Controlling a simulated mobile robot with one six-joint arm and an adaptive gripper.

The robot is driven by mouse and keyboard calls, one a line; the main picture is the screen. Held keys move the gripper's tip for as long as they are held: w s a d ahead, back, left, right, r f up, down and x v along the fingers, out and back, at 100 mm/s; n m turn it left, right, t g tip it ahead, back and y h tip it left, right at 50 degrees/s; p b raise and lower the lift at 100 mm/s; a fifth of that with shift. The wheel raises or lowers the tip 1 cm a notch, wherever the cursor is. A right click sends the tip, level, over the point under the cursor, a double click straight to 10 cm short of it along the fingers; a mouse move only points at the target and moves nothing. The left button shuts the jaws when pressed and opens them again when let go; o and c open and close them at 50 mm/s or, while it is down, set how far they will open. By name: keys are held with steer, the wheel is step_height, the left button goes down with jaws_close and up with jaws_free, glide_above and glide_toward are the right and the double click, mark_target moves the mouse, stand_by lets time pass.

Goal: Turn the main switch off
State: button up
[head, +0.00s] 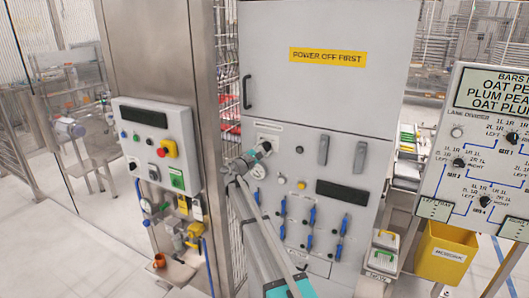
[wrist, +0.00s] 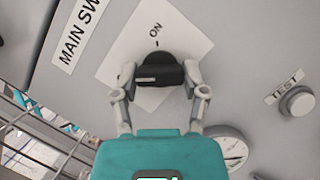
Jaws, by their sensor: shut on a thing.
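The main switch is a black rotary knob (wrist: 158,72) on a white plate (wrist: 118,52) on the grey cabinet face. An "ON" mark stands above the knob in the wrist view, and a label beginning "MAIN SW" (wrist: 80,32) is at the upper left, cut off by the frame. My gripper (wrist: 160,76) is shut on the knob, one finger at each end of its handle. I cannot tell the knob's exact setting.
The grey cabinet (head: 390,60) carries a yellow "POWER OFF FIRST" sign (head: 328,56). A "TEST" button (wrist: 297,101) and a round gauge (wrist: 228,147) lie near my gripper. A wire mesh (wrist: 40,130) runs along the left. A control box (head: 155,120) with a red button is farther left.

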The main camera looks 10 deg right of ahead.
steer(key=shift+n+t, duration=0.4)
steer(key=shift+n, duration=0.3)
steer(key=o, duration=1.2)
steer(key=shift+c, duration=0.2)
steer(key=shift+m, duration=0.4)
